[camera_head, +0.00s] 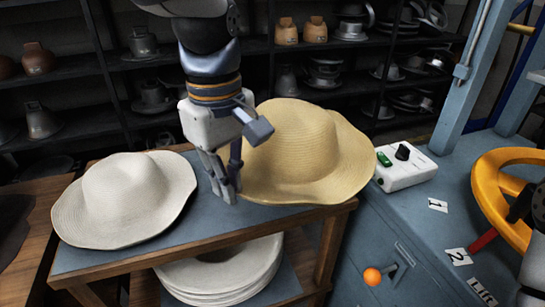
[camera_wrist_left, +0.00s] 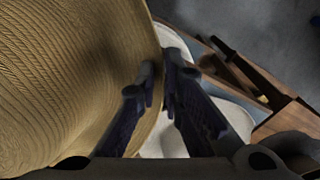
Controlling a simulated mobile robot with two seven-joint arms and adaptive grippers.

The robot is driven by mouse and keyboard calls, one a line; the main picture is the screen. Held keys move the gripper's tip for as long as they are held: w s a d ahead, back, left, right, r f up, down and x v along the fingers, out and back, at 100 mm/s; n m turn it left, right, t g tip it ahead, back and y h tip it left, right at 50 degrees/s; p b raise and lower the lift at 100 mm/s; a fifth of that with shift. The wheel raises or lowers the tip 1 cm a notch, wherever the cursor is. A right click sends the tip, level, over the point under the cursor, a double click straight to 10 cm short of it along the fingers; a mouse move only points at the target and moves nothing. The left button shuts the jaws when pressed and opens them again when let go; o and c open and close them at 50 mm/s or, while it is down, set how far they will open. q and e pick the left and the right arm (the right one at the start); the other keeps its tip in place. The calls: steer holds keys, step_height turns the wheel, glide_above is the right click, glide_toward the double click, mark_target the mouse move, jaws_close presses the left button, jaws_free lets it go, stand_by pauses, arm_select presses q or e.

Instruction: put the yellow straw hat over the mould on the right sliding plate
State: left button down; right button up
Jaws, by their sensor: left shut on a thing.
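The yellow straw hat (camera_head: 305,150) is at the right end of the wooden stand, crown up and tilted, its brim by the stand's edge. My left gripper (camera_head: 226,192) is at the left side of its brim, fingers pointing down. In the left wrist view the hat (camera_wrist_left: 70,80) fills the left side, and its brim edge runs between the fingers of the left gripper (camera_wrist_left: 160,82), which is shut on it. The mould and the right sliding plate are not visible. A dark and white part at the right edge may be my right gripper; its fingers are not clear.
A white hat (camera_head: 125,200) lies on the left of the wooden stand (camera_head: 225,238). Several white hats (camera_head: 225,275) are stacked below. To the right are a blue machine body (camera_head: 400,215), a control box (camera_head: 404,167) and a yellow wheel (camera_head: 487,190). Shelves stand behind.

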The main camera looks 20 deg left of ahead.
arm_select(q)
steer(key=w+a+f, duration=0.1)
steer(key=w, duration=0.1)
steer(key=w+a+f, duration=0.1)
steer(key=w+a, duration=0.1)
steer(key=w+a+f, duration=0.1)
steer(key=w, duration=0.1)
steer(key=shift+a+f, duration=0.15)
steer(key=shift+f, duration=0.15)
steer(key=b, duration=0.1)
glide_above(222, 202)
steer(key=f, duration=0.5)
steer(key=shift+s+d+f, duration=0.2)
steer(key=shift+s, duration=0.05)
steer(key=shift+w+a+f, duration=0.15)
steer(key=shift+w+f, duration=0.05)
steer(key=shift+f, duration=0.75)
steer(key=shift+w+a+f, duration=0.1)
steer(key=shift+w+f, duration=0.05)
steer(key=shift+f, duration=0.75)
arm_select(e)
steer(key=shift+s+f+g, duration=0.4)
steer(key=shift+s+f, duration=0.5)
arm_select(q)
steer(key=shift+f, duration=0.1)
steer(key=c, duration=1.7)
jaws_free()
